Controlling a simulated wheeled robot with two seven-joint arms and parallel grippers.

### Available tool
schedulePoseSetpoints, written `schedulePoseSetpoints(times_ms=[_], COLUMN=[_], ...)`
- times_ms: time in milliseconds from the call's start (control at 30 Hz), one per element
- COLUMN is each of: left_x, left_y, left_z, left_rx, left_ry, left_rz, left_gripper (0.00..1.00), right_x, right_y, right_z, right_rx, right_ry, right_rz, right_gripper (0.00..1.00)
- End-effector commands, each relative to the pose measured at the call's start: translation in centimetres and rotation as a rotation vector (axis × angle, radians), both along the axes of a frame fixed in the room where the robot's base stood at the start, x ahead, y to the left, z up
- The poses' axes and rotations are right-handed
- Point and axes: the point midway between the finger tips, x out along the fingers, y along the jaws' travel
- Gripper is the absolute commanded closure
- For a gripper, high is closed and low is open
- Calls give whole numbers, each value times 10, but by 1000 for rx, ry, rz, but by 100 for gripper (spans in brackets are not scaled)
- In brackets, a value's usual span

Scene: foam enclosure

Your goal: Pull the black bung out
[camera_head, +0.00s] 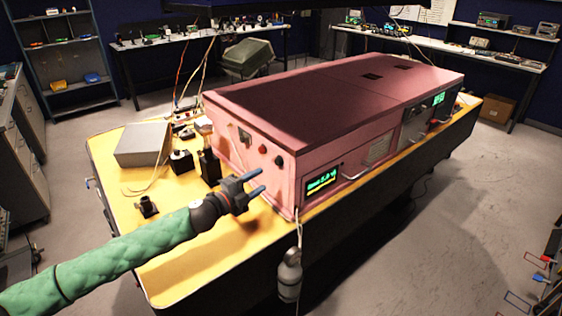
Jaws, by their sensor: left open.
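A pink foam enclosure (330,115) stands on the yellow table. Its left end face carries a small dark panel (245,137), a red round piece (263,149) and a small dark round piece (279,160). The dark round piece may be the black bung, but it is too small to be sure. My left gripper (258,181) is open and empty, in front of this end face and lower in the picture than these pieces. Its two fingers point toward the enclosure. I cannot tell whether they touch it. My right gripper is not in view.
On the yellow table (190,265) stand a grey box (143,144), a black bottle-like item (209,163) and a small black part (147,206). A grey cylinder (290,275) hangs at the table's front edge. The table's front left is mostly clear.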

Motion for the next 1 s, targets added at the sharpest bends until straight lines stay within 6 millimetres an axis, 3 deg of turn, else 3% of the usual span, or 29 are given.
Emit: schedulePoseSetpoints(times_ms=[100,333,767,1000], left_x=[10,19,21,27], left_y=[10,22,23,13], left_z=[7,11,12,13], left_rx=[51,108,116,114], left_ry=[-45,-88,-95,-96], left_rz=[-38,-83,-91,-92], left_gripper=[54,54,54,54], right_x=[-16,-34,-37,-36], right_y=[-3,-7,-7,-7], right_z=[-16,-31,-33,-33], right_rx=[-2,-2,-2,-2], right_ry=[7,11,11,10], right_rz=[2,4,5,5], right_gripper=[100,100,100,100])
